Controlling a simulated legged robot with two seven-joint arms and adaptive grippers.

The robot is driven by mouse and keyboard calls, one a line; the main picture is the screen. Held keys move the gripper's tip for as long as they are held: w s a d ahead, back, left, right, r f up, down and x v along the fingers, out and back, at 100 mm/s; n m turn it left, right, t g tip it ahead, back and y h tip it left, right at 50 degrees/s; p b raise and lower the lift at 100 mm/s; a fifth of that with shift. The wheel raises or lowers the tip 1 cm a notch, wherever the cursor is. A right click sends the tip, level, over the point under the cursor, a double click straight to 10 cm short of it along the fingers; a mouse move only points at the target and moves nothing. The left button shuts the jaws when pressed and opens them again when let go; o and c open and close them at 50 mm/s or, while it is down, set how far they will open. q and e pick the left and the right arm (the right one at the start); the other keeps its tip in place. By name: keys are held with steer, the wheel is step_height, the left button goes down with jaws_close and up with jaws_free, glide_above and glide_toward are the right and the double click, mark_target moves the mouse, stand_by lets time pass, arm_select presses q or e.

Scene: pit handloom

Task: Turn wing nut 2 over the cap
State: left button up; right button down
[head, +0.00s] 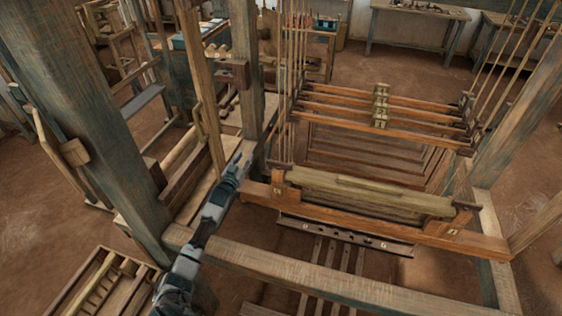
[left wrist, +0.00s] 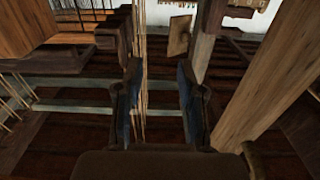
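The pale wooden cap (head: 370,192) lies along the top of the brown beam (head: 350,217) in the head view. A small dark fitting (head: 281,164) sits at its left end and another (head: 466,205) at its right end. They are too small to tell wing shape or turn angle. Small pale tags mark the beam near both ends; I cannot read them surely. My left gripper (head: 238,162) is left of the cap's left end, apart from it. In the left wrist view its two fingers (left wrist: 158,80) are spread with nothing gripped between them. My right gripper is out of view.
A thick upright post (head: 248,70) stands just beyond my left gripper. Strings and stacked bars (head: 380,112) hang behind the cap. A frame rail (head: 300,272) crosses in front. In the left wrist view, thin cords (left wrist: 140,50) and a pale post (left wrist: 270,80) are close by.

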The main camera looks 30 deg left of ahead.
arm_select(q)
steer(key=a, duration=0.1)
steer(key=s+a, duration=0.1)
steer(key=a, duration=0.1)
steer(key=s+a, duration=0.1)
steer(key=a, duration=0.1)
steer(key=shift+s+b, duration=0.2)
steer(key=shift+b, duration=0.1)
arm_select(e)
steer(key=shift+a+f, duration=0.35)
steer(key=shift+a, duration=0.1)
arm_select(q)
steer(key=shift+a+f, duration=0.1)
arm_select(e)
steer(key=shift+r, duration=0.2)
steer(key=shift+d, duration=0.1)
arm_select(q)
steer(key=v, duration=1.2)
